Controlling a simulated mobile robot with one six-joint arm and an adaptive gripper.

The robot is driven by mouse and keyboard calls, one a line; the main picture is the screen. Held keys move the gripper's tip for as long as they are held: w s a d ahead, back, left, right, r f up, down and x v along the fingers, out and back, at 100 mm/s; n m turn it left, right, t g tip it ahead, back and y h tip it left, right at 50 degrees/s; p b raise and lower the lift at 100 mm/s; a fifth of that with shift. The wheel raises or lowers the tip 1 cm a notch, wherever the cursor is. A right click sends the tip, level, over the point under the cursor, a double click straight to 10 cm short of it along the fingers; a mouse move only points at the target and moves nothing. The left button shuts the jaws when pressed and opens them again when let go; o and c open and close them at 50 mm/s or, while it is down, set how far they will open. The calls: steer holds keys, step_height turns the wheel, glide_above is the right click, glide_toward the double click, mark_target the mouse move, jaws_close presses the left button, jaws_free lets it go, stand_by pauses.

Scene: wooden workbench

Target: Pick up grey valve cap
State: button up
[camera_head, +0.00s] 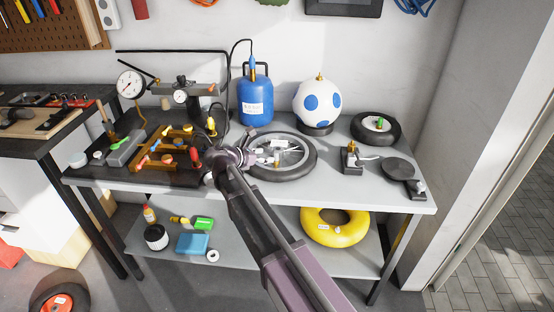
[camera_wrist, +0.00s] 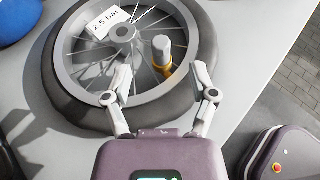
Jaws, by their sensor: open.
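The grey valve cap (camera_wrist: 161,46) is a short grey cylinder on top of a brass valve stem (camera_wrist: 166,68). The stem stands inside the rim of a spoked wheel (camera_wrist: 72,98), which lies flat on the bench. In the head view the wheel (camera_head: 312,158) is in the middle of the bench; the cap is too small to make out clearly there. My gripper (camera_wrist: 162,70) is open and empty, with its fingers over the wheel. In the wrist picture the cap appears between and just beyond the fingertips; I cannot tell the height gap.
A "2.5 bar" tag (camera_wrist: 103,21) lies on the spokes. A blue tank (camera_head: 256,104) and a white-and-blue ball (camera_head: 317,103) stand behind the wheel. A small tyre (camera_head: 361,131) is at right. A wooden rack with valves (camera_head: 158,160) stands left.

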mark_target(274, 155)
stand_by(0.3)
steer(key=shift+b+x, duration=1)
steer(key=shift+x, duration=1.6)
steer(key=c, duration=0.9)
